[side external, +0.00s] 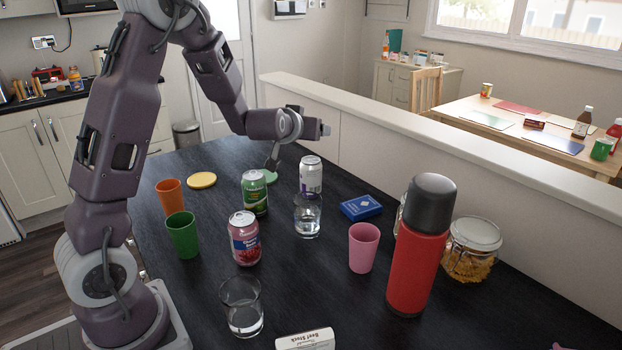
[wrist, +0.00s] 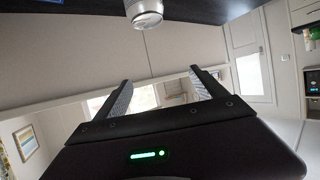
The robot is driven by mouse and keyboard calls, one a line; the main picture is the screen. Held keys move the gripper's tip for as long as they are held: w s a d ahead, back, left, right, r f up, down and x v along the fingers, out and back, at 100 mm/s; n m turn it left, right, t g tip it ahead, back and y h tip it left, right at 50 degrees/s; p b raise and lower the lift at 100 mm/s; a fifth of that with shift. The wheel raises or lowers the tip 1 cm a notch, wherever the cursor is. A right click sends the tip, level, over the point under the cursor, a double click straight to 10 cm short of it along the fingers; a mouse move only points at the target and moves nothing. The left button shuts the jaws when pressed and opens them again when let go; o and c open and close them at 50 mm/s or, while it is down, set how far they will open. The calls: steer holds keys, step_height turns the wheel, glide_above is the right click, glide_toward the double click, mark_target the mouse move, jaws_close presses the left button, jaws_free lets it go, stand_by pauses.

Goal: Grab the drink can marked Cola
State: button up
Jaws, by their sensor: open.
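Three drink cans stand upright on the dark table in the side external view: a green can (side external: 255,194), a white and purple can (side external: 310,175) and a red-pink can (side external: 245,240). Their lettering is too small to read, so I cannot tell which is marked Cola. My gripper (wrist: 163,88) is open and empty in the wrist view, its two fingers apart. In the side external view my arm's end is behind and above the green and white cans. The silver top of one can (wrist: 143,16) shows at the wrist view's upper edge, clear of the fingers.
An orange cup (side external: 169,197), green cup (side external: 182,235), pink cup (side external: 363,248) and two glasses (side external: 307,220) (side external: 242,308) stand around the cans. A blue box (side external: 361,208), red flask (side external: 416,260) and pasta jar (side external: 471,248) are to the right. A low wall (side external: 400,165) runs behind.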

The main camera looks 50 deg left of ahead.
mark_target(308, 172)
step_height(308, 172, down, 12)
steer(key=shift+w+f, duration=0.1)
steer(key=x, duration=0.7)
jaws_close()
